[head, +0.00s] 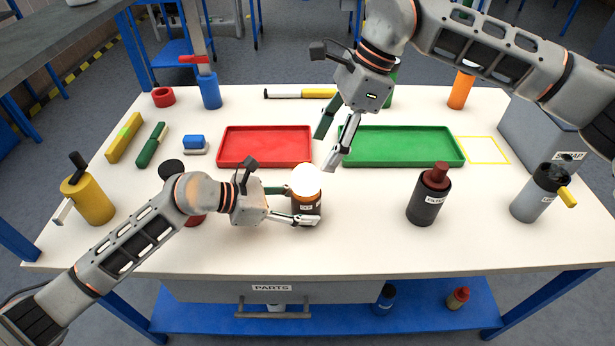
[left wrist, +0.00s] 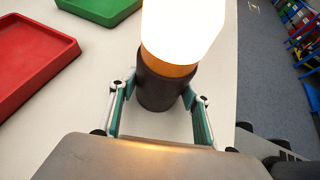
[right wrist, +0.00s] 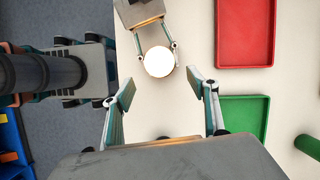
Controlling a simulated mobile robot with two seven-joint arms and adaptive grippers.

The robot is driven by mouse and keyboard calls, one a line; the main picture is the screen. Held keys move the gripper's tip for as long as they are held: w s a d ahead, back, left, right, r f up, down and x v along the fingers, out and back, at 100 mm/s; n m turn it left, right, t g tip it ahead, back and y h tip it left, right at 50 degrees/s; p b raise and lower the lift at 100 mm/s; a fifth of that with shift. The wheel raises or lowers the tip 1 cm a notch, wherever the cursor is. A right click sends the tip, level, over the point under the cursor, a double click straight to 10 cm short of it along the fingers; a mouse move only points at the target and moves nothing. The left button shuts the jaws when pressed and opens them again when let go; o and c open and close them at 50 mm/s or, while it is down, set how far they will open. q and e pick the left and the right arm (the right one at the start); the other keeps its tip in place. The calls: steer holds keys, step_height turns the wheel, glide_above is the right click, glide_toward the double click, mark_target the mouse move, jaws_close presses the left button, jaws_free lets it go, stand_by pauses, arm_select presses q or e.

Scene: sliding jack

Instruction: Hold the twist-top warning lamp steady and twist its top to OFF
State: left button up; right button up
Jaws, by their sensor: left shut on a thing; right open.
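The warning lamp (head: 306,187) stands upright on the white table, with a dark body, an orange band and a glowing white top. A small label on its front is too small to read surely. My left gripper (head: 289,205) is shut around the lamp's dark body from the left; the left wrist view shows its fingers (left wrist: 158,105) on both sides of the body. My right gripper (head: 332,148) is open and empty above and behind the lamp, fingers pointing down. In the right wrist view the lit top (right wrist: 159,61) lies beyond the open fingers (right wrist: 162,92), apart from them.
A red tray (head: 265,163) and a green tray (head: 445,160) lie behind the lamp. A dark bottle with a red cap (head: 428,200) and a grey canister (head: 533,198) stand to the right. A yellow canister (head: 88,200) stands at left. The table just right of the lamp is clear.

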mark_target(313, 169)
steer(key=x, duration=0.9)
steer(key=shift+a+f, duration=0.2)
steer(key=shift+f, duration=0.15)
steer(key=c, duration=1.1)
